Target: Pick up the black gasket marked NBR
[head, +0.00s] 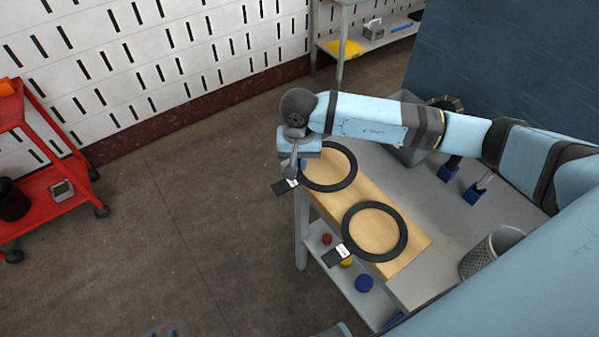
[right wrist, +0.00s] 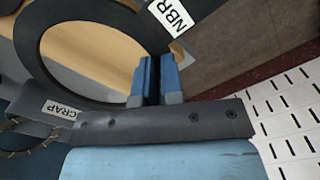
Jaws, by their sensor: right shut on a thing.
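A black ring gasket (head: 354,168) with a white tag lies at the far end of a wooden board (head: 415,243). In the right wrist view its tag reads NBR, and its black ring (right wrist: 28,50) runs up to my fingers. My right gripper (head: 290,176) is shut on this gasket at its rim beside the tag; the fingers (right wrist: 155,82) hide the gripped part. I cannot tell whether the ring is lifted off the board. A second black gasket (head: 403,233) lies nearer on the board; its tag is unreadable. Small blue tips at the bottom edge look like my left gripper (head: 161,334).
The board is on a grey table (head: 440,215) with a mesh cup (head: 487,250) and blue holders (head: 474,193). A grey bin is partly behind my arm; a SCRAP label (right wrist: 62,109) shows in the wrist view. A red cart (head: 50,185) stands left. The floor between is clear.

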